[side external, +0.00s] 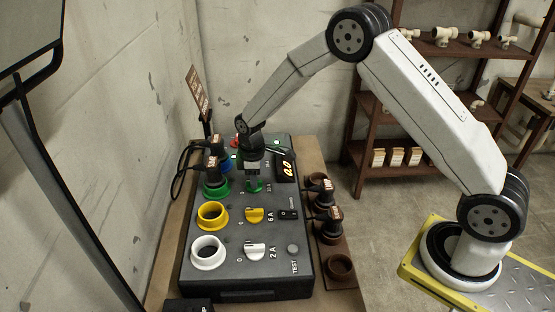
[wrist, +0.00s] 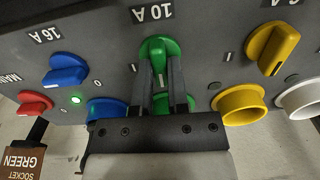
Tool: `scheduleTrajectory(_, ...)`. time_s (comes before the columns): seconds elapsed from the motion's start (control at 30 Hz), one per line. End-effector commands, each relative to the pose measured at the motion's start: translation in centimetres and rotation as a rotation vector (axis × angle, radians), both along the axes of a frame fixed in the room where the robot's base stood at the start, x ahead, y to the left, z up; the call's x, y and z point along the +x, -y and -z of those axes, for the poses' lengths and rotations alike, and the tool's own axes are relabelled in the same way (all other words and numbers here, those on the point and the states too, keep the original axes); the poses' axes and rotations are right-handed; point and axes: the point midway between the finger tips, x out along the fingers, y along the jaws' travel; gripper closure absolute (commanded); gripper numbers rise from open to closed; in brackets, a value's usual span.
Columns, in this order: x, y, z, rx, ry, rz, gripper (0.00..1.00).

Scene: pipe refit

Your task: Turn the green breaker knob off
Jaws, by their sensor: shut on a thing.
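The green breaker knob (side external: 254,187) is on the sloped top of the grey panel (side external: 230,277), in the row above the yellow knob. In the wrist view the green knob (wrist: 160,49) is under the "10 A" label, its grip bar running roughly up and down the picture. My gripper (wrist: 161,77) is shut on the green knob, with one finger on each side of its bar. In the side view my gripper (side external: 253,178) comes down on it from above. The fingers hide part of the knob's sides.
Yellow (side external: 254,215) and white (side external: 254,250) knobs stand nearer the front. In the wrist view, blue (wrist: 66,70) and red (wrist: 35,103) knobs are left. A black plug stands in the green socket (side external: 216,191). A brown rack (side external: 341,277) with plugs is right of the panel.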

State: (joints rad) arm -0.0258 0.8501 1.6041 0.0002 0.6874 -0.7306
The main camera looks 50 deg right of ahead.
Motion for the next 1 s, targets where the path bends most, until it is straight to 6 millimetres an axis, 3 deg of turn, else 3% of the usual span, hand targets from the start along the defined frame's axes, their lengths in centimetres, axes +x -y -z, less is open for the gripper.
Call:
scheduleTrajectory(0.57,-0.02,0.03,-0.04,-0.001,-0.001,-0.047,1.00)
scheduleTrajectory(0.6,-0.02,0.03,-0.04,-0.001,-0.001,-0.047,0.71)
scheduleTrajectory(0.7,-0.01,0.03,-0.03,-0.001,-0.001,-0.046,0.46)
scheduleTrajectory(1.0,0.00,0.01,-0.04,0.000,0.000,-0.045,0.46)
